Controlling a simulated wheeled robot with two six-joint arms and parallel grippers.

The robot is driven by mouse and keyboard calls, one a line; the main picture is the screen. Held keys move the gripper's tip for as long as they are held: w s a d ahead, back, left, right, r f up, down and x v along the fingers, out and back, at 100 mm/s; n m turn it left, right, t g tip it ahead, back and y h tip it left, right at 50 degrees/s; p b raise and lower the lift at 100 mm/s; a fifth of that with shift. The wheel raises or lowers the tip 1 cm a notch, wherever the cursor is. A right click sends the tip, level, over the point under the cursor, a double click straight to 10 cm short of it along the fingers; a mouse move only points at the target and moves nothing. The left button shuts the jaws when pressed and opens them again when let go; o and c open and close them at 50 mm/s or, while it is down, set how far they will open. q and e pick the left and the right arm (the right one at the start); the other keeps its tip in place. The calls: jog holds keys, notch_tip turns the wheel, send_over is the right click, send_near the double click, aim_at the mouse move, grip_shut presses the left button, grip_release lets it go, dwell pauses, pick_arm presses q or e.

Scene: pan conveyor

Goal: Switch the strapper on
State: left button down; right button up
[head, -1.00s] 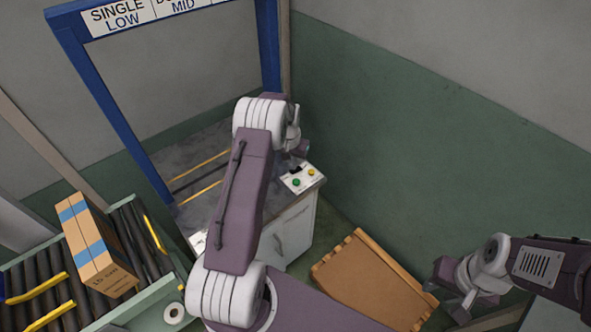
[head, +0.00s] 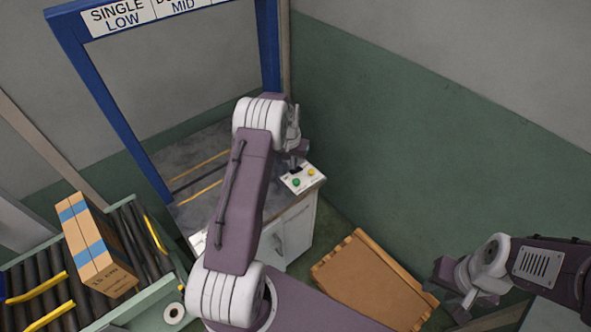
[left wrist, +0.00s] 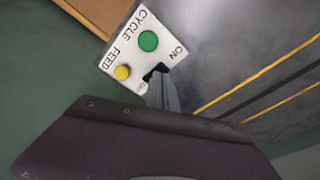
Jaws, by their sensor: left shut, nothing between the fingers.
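The strapper is a blue arch (head: 110,110) over a grey table on a white cabinet (head: 299,229). Its white control panel (head: 308,181) has a green button (head: 296,182), a yellow button (head: 311,172) and a black switch (left wrist: 155,73). The switch sits beside the ON lettering in the left wrist view; its exact position is partly hidden. My left gripper (head: 293,162) is shut and empty, its fingertips (left wrist: 165,88) right at the switch; I cannot tell whether they touch. My right gripper (head: 458,303) hangs far right, away from the panel; its opening is unclear.
A carton with blue tape (head: 95,252) stands on the roller conveyor (head: 35,265) at the left, with a white tape roll (head: 174,313) on its edge. A brown wooden board or pallet (head: 370,285) lies right of the cabinet. The green wall (head: 430,150) is behind.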

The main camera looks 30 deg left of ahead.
aim_at(293, 172)
pick_arm(q)
jog(key=shift+f+b, duration=0.6)
jog(key=shift+f, duration=0.4)
dwell(0.5)
jog(key=shift+r, duration=0.1)
notch_tip(293, 172, up, 7)
jog(key=p, duration=0.5)
jog(key=shift+p, duration=0.35)
jog(key=shift+d, duration=0.1)
